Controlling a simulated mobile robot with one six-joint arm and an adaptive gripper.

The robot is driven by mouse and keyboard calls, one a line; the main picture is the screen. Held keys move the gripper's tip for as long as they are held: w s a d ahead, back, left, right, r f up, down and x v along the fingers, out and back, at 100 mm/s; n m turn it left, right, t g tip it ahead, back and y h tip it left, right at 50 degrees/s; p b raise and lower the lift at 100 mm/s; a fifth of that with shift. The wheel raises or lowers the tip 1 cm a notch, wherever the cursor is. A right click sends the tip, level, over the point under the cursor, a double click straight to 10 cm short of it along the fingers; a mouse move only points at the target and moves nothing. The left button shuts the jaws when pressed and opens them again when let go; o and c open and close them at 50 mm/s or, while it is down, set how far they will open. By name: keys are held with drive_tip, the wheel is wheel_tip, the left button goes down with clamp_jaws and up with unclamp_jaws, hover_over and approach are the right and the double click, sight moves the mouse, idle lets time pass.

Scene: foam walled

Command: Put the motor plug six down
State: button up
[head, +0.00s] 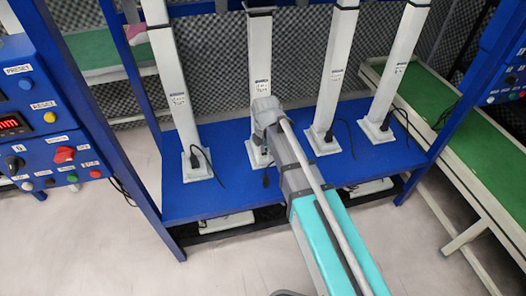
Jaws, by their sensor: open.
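Black plugs on short cables show at the feet of the white columns on the blue bench (232,199). One plug (195,158) is at the left column, one (328,136) at the third and one (386,123) at the right column. A dark piece (266,180) hangs by the second column's foot, partly behind my arm; I cannot tell if it is a plug. The labels are too small to read, so I cannot tell which is motor plug six. My grey and teal arm reaches over the bench's front edge.
White columns (172,78) rise from the bench inside a blue frame (133,140). A blue control panel (45,110) stands at the left. A green-topped conveyor (450,120) runs along the right. The pale floor (90,250) in front is clear at left.

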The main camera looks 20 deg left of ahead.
drive_tip(key=shift+r+p, duration=0.3)
drive_tip(key=shift+r, duration=0.25)
idle(0.6)
drive_tip(key=s+d+m, duration=0.2)
drive_tip(key=d+m, duration=1.2)
drive_tip(key=d, duration=0.4)
drive_tip(key=s+d+m, duration=0.3)
drive_tip(key=d+m, duration=1.1)
drive_tip(key=d, duration=0.3)
drive_tip(key=shift+s+d, duration=0.35)
drive_tip(key=shift+d, duration=0.05)
wheel_tip(320, 180, up, 27)
drive_tip(key=p, duration=2.7)
drive_tip(key=shift+r, duration=0.2)
